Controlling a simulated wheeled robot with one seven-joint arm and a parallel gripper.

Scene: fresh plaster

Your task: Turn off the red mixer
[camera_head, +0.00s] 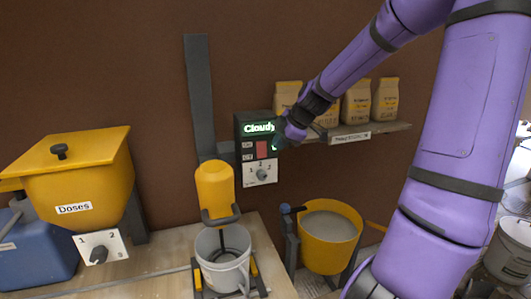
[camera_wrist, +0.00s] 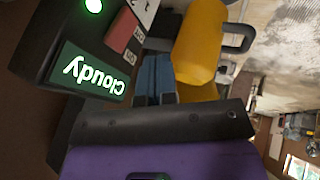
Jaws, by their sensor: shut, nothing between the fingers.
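A dark control box (camera_head: 242,123) on the brown wall carries a lit "Cloudy" display (camera_head: 258,128) and a red switch (camera_head: 262,149) beside ON and OFF labels. Below is a white dial plate (camera_head: 260,172) marked 1, 2, 3. The mixer (camera_head: 214,184) shows a yellow body, not red, above a pale bucket (camera_head: 222,262). My gripper (camera_head: 284,140) is at the box's right side, partly covering it. In the wrist view my shut, empty gripper (camera_wrist: 153,78) is near the red switch (camera_wrist: 121,31); contact cannot be told. A green light (camera_wrist: 93,6) glows there.
A shelf (camera_head: 390,129) with several paper bags (camera_head: 356,101) is behind my arm. A yellow "Doses" hopper (camera_head: 82,180) stands left. A yellow tub (camera_head: 330,236) of grey material stands right of the bucket.

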